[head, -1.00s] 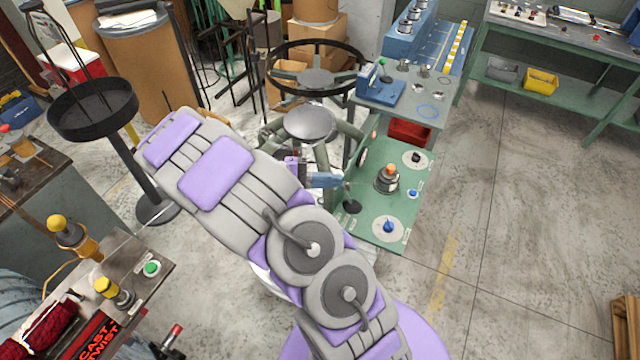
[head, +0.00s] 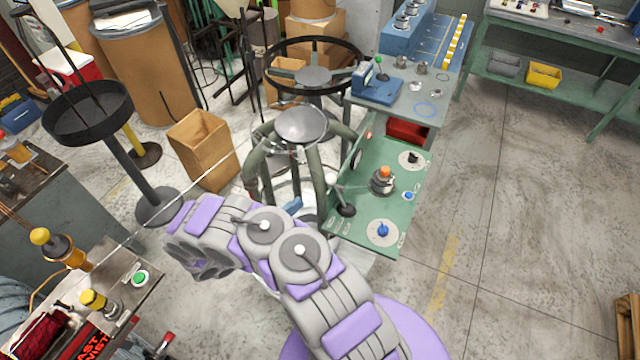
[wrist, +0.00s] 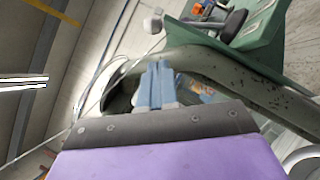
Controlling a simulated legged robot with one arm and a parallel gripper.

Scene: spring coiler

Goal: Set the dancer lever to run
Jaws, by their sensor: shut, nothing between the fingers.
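A lever (head: 338,193) with a black round base and a pale ball knob stands at the left edge of the green control panel (head: 360,225). It looks like the dancer lever, but I cannot read its label. In the head view its rod leans up and to the left. In the wrist view the lever (wrist: 195,24) shows beyond my fingers, near the top. My gripper (head: 295,203) has blue fingers and is left of the lever, apart from it. In the wrist view my gripper (wrist: 157,66) is shut and empty.
The panel also carries an orange-topped knob (head: 382,180), a blue knob (head: 382,231) and a black selector (head: 410,158). A round-topped stand with green curved legs (head: 302,126) is close behind my gripper. Open floor (head: 510,220) is on the right.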

